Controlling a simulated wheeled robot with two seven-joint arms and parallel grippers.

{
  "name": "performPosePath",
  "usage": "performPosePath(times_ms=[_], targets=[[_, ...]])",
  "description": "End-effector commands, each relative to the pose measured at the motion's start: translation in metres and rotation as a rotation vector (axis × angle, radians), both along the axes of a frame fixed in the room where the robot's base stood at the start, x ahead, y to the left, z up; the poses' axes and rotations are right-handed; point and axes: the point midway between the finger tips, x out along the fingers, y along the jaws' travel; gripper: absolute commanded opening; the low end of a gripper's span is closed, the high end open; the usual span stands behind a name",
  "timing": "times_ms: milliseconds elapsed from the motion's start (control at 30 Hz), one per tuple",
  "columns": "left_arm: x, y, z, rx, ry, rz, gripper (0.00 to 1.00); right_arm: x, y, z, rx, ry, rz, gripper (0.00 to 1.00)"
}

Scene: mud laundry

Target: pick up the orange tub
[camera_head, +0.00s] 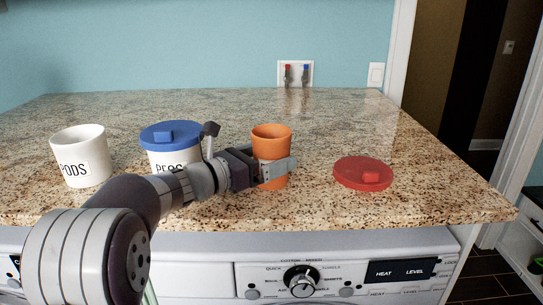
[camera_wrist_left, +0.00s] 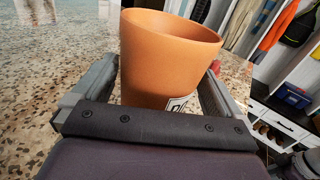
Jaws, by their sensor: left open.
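The orange tub (camera_head: 271,143) stands upright and open-topped on the granite counter in the head view. My left gripper (camera_head: 277,171) is at the tub's lower half, with one finger across its front. In the left wrist view the tub (camera_wrist_left: 165,60) sits between the two open fingers of my left gripper (camera_wrist_left: 155,95), with a label partly showing low on its side. The fingers stand on either side of it; whether either one touches it I cannot tell. My right gripper is not in view.
A red lid (camera_head: 363,173) lies right of the tub. A white PODS tub (camera_head: 81,156) and a white tub with a blue lid (camera_head: 171,135) stand to the left. The granite counter (camera_head: 330,115) behind is clear. A control panel (camera_head: 330,277) is below its front edge.

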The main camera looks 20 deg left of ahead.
Motion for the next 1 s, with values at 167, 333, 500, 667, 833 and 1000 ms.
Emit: performPosePath(times_ms=[167, 333, 500, 667, 833, 1000], targets=[[0.007, -0.006, -0.001, 0.001, 0.001, 0.0, 1.0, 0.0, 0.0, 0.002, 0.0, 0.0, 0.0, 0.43], [0.007, -0.006, -0.001, 0.001, 0.001, 0.0, 0.84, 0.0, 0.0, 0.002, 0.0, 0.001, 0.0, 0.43], [0.007, -0.006, 0.0, 0.0, 0.0, 0.0, 0.51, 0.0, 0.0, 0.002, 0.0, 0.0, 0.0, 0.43], [0.007, -0.005, 0.0, 0.0, 0.0, 0.0, 0.51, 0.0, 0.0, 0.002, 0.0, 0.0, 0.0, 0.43], [0.007, -0.005, 0.005, 0.0, -0.001, 0.0, 0.51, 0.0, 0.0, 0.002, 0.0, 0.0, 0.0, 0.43], [0.007, -0.005, 0.022, 0.001, -0.002, 0.001, 0.51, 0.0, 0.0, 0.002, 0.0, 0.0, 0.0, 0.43]])
